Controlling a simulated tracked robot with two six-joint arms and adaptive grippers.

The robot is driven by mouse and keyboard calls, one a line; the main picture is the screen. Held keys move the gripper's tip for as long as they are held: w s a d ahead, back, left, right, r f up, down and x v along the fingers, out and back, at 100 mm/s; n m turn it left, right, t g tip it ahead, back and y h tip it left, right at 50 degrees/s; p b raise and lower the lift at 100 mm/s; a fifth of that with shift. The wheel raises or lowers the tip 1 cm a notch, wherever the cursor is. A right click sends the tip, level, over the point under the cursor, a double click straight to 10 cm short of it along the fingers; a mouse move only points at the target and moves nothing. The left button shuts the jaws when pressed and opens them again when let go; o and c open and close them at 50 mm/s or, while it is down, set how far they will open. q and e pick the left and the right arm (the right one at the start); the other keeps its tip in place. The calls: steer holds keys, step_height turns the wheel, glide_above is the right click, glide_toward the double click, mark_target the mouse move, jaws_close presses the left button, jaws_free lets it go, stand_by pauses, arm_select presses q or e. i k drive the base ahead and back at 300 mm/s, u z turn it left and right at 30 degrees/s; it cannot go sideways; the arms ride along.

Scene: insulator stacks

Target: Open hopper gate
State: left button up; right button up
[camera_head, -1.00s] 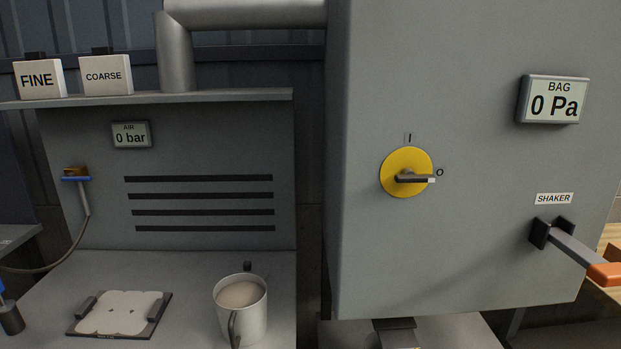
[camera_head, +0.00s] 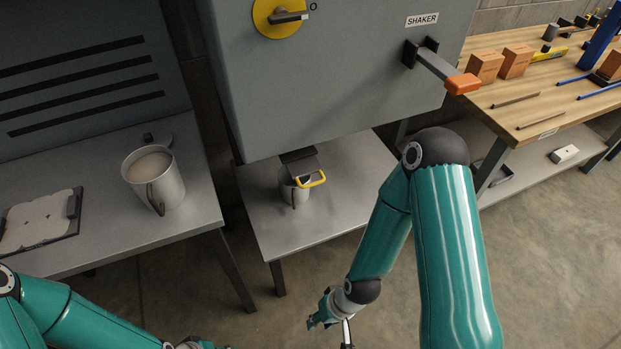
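The hopper gate's yellow loop handle (camera_head: 311,179) sticks out at the dark outlet (camera_head: 298,155) under the big grey cabinet (camera_head: 335,75). A small grey cup (camera_head: 293,192) stands below the outlet on a small metal table, partly hidden by the gate. My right gripper (camera_head: 328,318) is low in front of that table, below and apart from the yellow handle, seen small and at an angle. Its finger opening is unclear. My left gripper (camera_head: 203,344) only just shows at the bottom edge, mostly cut off.
A yellow dial (camera_head: 278,16) and an orange-ended shaker lever (camera_head: 462,84) are on the cabinet. A filled mug (camera_head: 155,182) and a plate fixture (camera_head: 40,222) are on the left bench. A wooden bench (camera_head: 530,95) with orange blocks stands right. The small table's front (camera_head: 300,232) is clear.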

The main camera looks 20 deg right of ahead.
mark_target(301, 168)
steer(key=z, duration=1.95)
steer(key=i, duration=0.1)
steer(key=u, duration=2.95)
steer(key=k, duration=1.4)
steer(key=z, duration=1.1)
steer(key=i, duration=1.05)
steer(key=u, duration=0.05)
